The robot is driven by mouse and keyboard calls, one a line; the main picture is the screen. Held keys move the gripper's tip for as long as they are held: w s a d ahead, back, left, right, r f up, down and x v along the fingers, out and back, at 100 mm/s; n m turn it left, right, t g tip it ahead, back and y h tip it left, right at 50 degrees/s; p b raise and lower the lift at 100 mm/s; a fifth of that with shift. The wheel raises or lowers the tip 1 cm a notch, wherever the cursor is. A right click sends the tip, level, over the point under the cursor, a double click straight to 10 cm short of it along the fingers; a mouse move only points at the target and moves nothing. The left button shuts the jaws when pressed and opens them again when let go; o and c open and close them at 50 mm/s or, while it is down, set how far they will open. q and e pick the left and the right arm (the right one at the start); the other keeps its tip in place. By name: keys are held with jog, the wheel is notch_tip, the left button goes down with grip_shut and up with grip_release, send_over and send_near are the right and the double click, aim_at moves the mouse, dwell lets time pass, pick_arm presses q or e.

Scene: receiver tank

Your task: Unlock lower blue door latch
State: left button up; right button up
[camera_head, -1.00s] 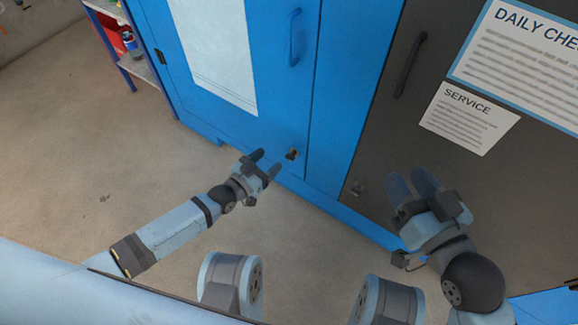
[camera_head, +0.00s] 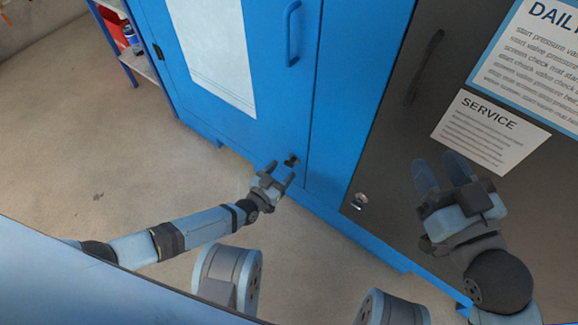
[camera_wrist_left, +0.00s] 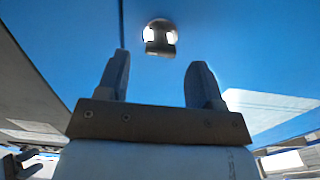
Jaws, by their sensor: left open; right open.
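The blue door (camera_head: 235,70) has a small dark latch (camera_head: 291,160) with a metal face near its lower right corner. In the left wrist view the latch (camera_wrist_left: 161,37) shows as a round metal mount with a dark knob, just beyond the fingertips. My left gripper (camera_head: 278,173) is open and empty, just below the latch in the head view; its fingers (camera_wrist_left: 160,75) also show apart in the left wrist view. No contact with the latch shows. My right gripper (camera_head: 442,172) is open and empty in front of the dark door (camera_head: 395,150).
A blue handle (camera_head: 292,35) is high on the blue door, and a dark handle (camera_head: 424,66) is on the dark door. A second metal latch (camera_head: 359,201) is low on the dark door. A shelf (camera_head: 140,62) stands at the far left. The floor (camera_head: 90,150) is clear.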

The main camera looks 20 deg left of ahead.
aim_at(289, 164)
pick_arm(q)
jog(key=shift+b+x, duration=0.55)
jog(key=shift+x, duration=1.45)
pick_arm(e)
jog(key=shift+w+d+r+n+y, duration=0.2)
jog(key=shift+w+d+n+y, duration=0.15)
jog(key=shift+n, duration=0.25)
jog(key=shift+s+a, duration=0.1)
pick_arm(q)
jog(key=c, duration=0.9)
jog(key=shift+c, duration=0.2)
